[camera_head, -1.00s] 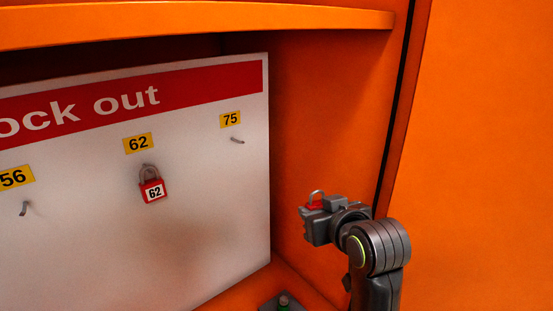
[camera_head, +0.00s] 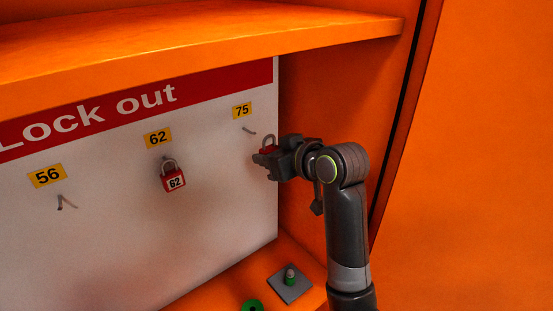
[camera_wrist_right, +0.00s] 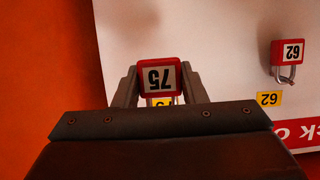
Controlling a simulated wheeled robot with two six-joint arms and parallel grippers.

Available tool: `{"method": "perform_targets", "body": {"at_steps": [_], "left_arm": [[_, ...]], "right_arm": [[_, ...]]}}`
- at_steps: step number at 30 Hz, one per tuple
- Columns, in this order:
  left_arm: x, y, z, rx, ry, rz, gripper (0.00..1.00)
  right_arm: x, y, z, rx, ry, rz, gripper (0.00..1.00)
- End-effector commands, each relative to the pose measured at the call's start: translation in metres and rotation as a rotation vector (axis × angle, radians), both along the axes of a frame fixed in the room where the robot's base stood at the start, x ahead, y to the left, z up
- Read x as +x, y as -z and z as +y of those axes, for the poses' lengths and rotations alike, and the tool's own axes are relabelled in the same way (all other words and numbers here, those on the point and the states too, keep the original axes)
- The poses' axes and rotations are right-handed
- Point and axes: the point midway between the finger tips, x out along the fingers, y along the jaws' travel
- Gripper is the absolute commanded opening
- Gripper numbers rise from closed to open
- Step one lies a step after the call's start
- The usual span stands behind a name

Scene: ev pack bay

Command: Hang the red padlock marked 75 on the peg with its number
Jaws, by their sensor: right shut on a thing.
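The red padlock marked 75 (camera_wrist_right: 159,77) is held between the fingers of my right gripper (camera_head: 268,160); its shackle points up in the head view, where the padlock (camera_head: 268,148) is partly hidden by the fingers. The peg under the yellow 75 label (camera_head: 242,110) is a small grey hook (camera_head: 249,130) on the white board. The padlock is just below and to the right of that peg in the head view; I cannot tell the gap in depth. In the wrist view the padlock covers most of the 75 label and the peg. My left gripper is not in view.
A red padlock marked 62 (camera_head: 174,180) hangs on the peg under the 62 label. The peg under 56 (camera_head: 66,203) is empty. An orange shelf (camera_head: 200,35) overhangs the board. An orange side wall (camera_head: 330,110) stands right. A grey plate with a green-based post (camera_head: 290,284) is below.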

Motion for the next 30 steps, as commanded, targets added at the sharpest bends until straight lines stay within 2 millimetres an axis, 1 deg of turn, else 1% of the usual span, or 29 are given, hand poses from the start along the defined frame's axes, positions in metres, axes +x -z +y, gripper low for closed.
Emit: {"method": "perform_targets", "body": {"at_steps": [30], "left_arm": [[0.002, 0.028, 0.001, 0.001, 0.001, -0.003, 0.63]], "right_arm": [[0.051, 0.006, 0.034, 0.001, 0.001, -0.002, 0.14]]}}
